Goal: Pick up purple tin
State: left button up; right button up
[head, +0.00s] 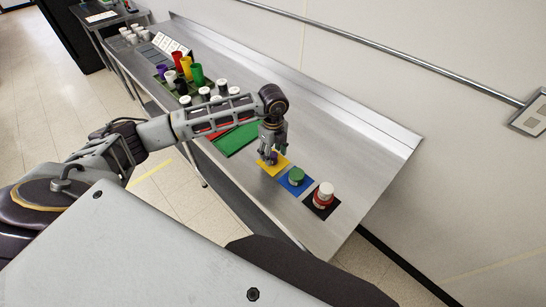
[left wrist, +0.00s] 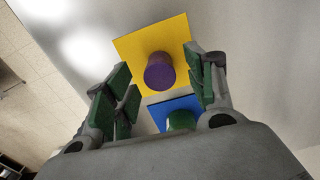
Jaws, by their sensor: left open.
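The purple tin (left wrist: 160,72) stands on a yellow square mat (left wrist: 124,52) in the left wrist view. In the head view the yellow mat (head: 283,166) shows, and the tin is mostly hidden by my left gripper (head: 271,155). My left gripper (left wrist: 163,92) is open above the tin, its green-padded fingers on either side and apart from it. My right gripper is in neither view.
A green tin (head: 297,175) stands on a blue mat (head: 294,187) beside the yellow one. A red and white stack (head: 324,195) stands on a black mat (head: 318,212). Coloured cups (head: 196,75) and several white-topped tins lie further back. Bare steel counter (head: 345,150) lies behind the mats.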

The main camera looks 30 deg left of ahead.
aim_at(273, 154)
pick_arm(q)
jog(key=shift+f, duration=1.2)
jog(key=shift+c, duration=0.2)
jog(key=c, duration=1.1)
jog(key=shift+r, duration=0.1)
jog(key=shift+r+b, duration=0.8)
jog(key=shift+r, duration=4.15)
